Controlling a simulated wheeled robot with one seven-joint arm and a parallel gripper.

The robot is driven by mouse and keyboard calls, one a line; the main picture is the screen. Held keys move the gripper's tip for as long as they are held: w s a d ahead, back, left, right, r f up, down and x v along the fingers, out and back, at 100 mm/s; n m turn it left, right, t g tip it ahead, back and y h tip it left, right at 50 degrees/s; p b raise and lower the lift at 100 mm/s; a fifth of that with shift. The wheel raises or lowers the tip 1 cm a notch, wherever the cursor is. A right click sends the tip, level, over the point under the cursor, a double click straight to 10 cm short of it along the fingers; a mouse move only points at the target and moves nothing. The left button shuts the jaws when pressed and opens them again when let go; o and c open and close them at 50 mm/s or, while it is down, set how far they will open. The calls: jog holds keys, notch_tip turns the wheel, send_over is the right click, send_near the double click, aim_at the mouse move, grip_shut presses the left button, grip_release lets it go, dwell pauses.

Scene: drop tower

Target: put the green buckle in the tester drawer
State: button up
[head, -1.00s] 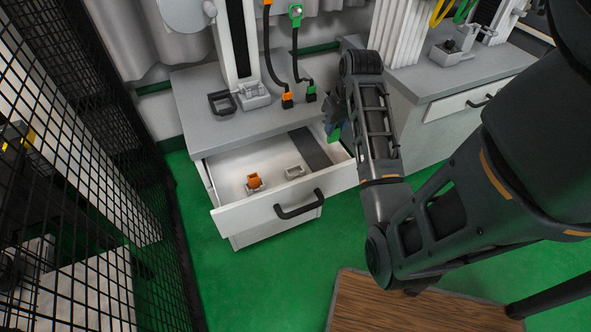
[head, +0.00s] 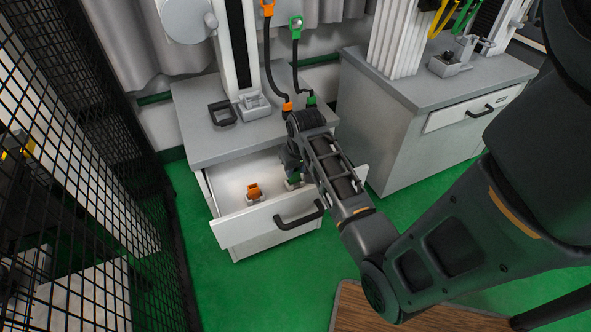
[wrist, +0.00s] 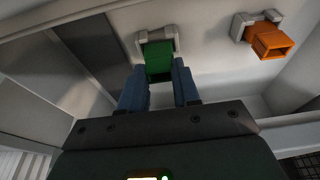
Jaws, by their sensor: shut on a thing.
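The tester drawer (head: 240,227) is open, pulled out below the grey bench top. My gripper (wrist: 159,85) is inside it, pointing down, with blue fingers shut on the green buckle (wrist: 158,62). The buckle also shows partly in the head view (head: 294,181), mostly hidden by my wrist. In the wrist view the buckle lines up with a grey holder (wrist: 172,37) on the drawer floor, whose sides show around its far end. I cannot tell whether the buckle rests fully in the holder or just above it.
An orange buckle (head: 254,191) sits in another grey holder in the drawer, left of my gripper; it also shows in the wrist view (wrist: 270,41). The drawer's black handle (head: 299,216) sticks out in front. A black mesh fence (head: 85,150) stands left. A second bench (head: 430,90) stands right.

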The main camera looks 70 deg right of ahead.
jog(key=shift+f, duration=0.3)
jog(key=shift+f, duration=0.1)
jog(key=o, duration=1)
jog(key=shift+o, duration=0.2)
